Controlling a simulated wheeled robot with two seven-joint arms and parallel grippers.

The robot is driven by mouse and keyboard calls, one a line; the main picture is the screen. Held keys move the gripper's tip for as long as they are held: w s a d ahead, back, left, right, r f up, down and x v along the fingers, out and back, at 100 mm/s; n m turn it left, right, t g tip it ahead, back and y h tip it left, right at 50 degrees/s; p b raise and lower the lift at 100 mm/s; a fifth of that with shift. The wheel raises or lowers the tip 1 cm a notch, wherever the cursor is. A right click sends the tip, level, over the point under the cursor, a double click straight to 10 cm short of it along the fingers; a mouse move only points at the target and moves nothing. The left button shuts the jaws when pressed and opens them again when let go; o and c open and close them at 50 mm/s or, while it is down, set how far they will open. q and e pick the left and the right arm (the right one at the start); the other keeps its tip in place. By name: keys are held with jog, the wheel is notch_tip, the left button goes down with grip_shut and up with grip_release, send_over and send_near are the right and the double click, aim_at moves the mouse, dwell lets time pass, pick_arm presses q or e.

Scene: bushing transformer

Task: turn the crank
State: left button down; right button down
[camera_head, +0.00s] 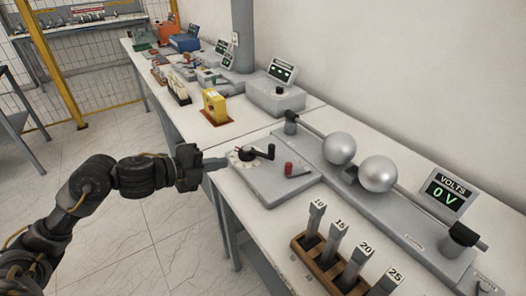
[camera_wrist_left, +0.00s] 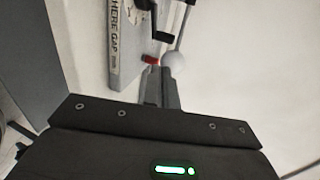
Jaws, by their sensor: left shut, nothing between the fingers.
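The crank (camera_head: 257,153) is a black arm with an upright black handle on a round dial, on top of a grey control box (camera_head: 268,185) at the table's front edge. In the left wrist view the black crank (camera_wrist_left: 160,36) shows at the top, partly cut off by the frame. My left gripper (camera_head: 222,163) is shut and empty, just left of the dial, with its fingertips pointing at it. A small gap seems to lie between them, but contact is hard to tell. The fingers (camera_wrist_left: 160,88) also show shut in the left wrist view. My right gripper is not in view.
A red knob (camera_head: 289,168) stands on the box right of the crank. Behind are two metal spheres (camera_head: 339,148) and a display (camera_head: 446,191) reading 0 V. A wooden rack (camera_head: 330,275) with numbered blocks stands in front. A yellow device (camera_head: 215,105) stands farther back.

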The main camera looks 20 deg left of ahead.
pick_arm(q)
jog(key=p, duration=0.2)
send_near(269, 152)
jog(key=x, duration=0.6)
jog(key=shift+w, duration=0.2)
